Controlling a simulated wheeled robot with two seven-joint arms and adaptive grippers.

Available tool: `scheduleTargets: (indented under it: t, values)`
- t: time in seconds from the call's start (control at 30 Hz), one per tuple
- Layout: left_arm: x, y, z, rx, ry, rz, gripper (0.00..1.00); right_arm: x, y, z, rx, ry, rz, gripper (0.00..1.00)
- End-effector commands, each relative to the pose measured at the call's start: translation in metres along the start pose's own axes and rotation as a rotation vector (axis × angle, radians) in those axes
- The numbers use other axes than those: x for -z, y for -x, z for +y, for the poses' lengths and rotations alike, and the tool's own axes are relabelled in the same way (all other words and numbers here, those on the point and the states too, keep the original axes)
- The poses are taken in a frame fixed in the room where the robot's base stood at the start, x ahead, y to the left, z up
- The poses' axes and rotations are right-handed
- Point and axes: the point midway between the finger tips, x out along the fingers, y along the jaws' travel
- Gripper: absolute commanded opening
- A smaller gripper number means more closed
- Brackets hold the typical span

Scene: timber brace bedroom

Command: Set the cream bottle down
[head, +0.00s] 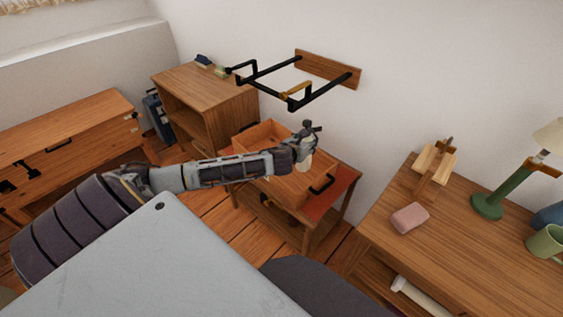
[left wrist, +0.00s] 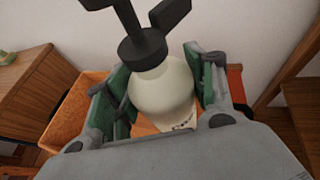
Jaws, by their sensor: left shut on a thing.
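The cream bottle (left wrist: 165,95) is pale with a dark pump top. It sits between the fingers of my left gripper (left wrist: 160,90) in the left wrist view. In the head view the left gripper (head: 303,150) is shut on the cream bottle (head: 304,162), over the wooden tray box (head: 262,135) on the small red-topped table (head: 338,196). The arm and gripper hide part of the bottle and the box's inside, so I cannot tell whether the bottle touches anything below. The box also shows behind the gripper in the left wrist view (left wrist: 72,115). My right gripper is not in view.
A black wall rack (head: 270,72) juts out above and behind the box. A wooden cabinet (head: 205,90) stands to the left. On the right, a desk (head: 440,240) holds a pink block (head: 409,218), a wooden stand (head: 434,165), a green lamp (head: 500,190) and a green mug (head: 545,242).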

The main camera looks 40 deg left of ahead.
Motion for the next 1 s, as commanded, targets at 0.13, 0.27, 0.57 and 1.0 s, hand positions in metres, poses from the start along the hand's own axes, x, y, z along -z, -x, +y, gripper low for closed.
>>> scheduleTargets:
  t: [0.13,0.27,0.57,1.0]
  values:
    - [0.003,-0.011,0.010,-0.015,0.005,-0.002,0.07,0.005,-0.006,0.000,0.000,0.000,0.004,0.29]
    - [0.004,-0.016,0.015,-0.023,0.008,-0.002,0.07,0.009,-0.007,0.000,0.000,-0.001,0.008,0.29]
    - [0.003,-0.019,0.019,-0.029,0.012,-0.001,0.07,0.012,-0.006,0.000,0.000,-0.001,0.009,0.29]
    - [0.011,-0.022,0.019,-0.030,0.012,0.000,0.07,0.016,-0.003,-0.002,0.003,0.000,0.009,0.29]
